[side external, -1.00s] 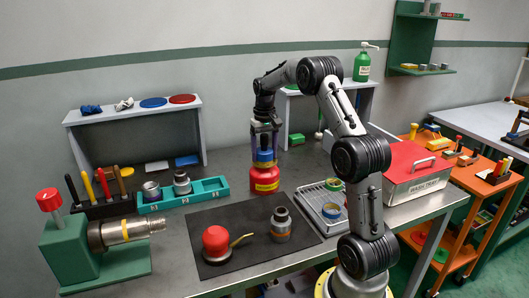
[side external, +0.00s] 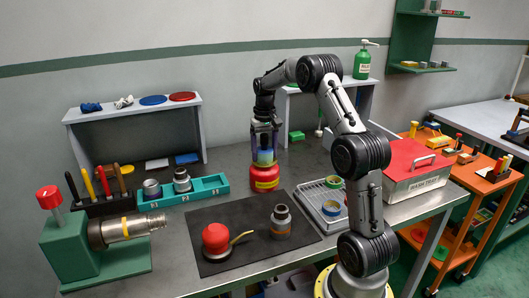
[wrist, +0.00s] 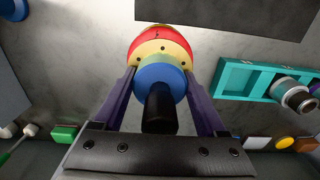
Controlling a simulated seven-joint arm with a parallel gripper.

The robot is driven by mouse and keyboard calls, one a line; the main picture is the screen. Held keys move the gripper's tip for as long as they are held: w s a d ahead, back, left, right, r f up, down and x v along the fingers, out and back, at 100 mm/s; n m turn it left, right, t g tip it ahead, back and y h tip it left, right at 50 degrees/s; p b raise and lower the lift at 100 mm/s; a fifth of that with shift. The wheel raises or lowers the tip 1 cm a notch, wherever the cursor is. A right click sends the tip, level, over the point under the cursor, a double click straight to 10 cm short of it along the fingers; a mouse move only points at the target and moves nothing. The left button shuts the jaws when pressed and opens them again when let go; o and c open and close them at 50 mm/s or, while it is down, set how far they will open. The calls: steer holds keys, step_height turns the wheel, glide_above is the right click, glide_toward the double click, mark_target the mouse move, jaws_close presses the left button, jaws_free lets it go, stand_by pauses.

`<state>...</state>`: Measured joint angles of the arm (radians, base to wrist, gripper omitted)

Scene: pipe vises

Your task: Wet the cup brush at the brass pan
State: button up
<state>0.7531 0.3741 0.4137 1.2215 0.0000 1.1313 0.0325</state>
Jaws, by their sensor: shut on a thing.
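My gripper (side external: 264,137) points down over the red can (side external: 265,173) with a yellow label, at the back middle of the bench. In the wrist view my gripper (wrist: 160,76) is shut on the cup brush, whose round blue body (wrist: 172,74) and black stem (wrist: 160,110) sit between its fingers. The yellow brass pan (wrist: 150,51) with small dark holes lies beyond the brush, on top of the red can (wrist: 158,36). The brush covers much of the pan. The brush's underside is hidden, so I cannot tell whether it touches the pan.
A teal tray (side external: 208,190) holds two grey fittings. A green vise (side external: 70,245) clamps a metal pipe (side external: 125,229). The dark mat (side external: 240,250) bears a red-topped oiler and a fitting.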

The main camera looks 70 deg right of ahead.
mark_target(264, 134)
steer(key=shift+r, duration=3.5)
steer(key=w+a+f+n, duration=0.2)
steer(key=w+a+f, duration=0.1)
steer(key=a, duration=0.5)
steer(key=w+a+f+n, duration=0.2)
steer(key=a+f, duration=0.2)
steer(key=a, duration=0.5)
steer(key=w+a+f+n, duration=0.2)
steer(key=w+a+f, duration=0.1)
steer(key=a, duration=0.5)
steer(key=shift+w+a+f+n, duration=0.3)
steer(key=shift+a+n, duration=0.1)
steer(key=a+f, duration=0.1)
steer(key=a, duration=0.1)
steer(key=s+a+f+n, duration=0.1)
steer(key=a, duration=0.2)
steer(key=a+f+n, duration=0.1)
steer(key=a, duration=0.2)
steer(key=shift+s, duration=0.15)
steer(key=shift+r, duration=0.1)
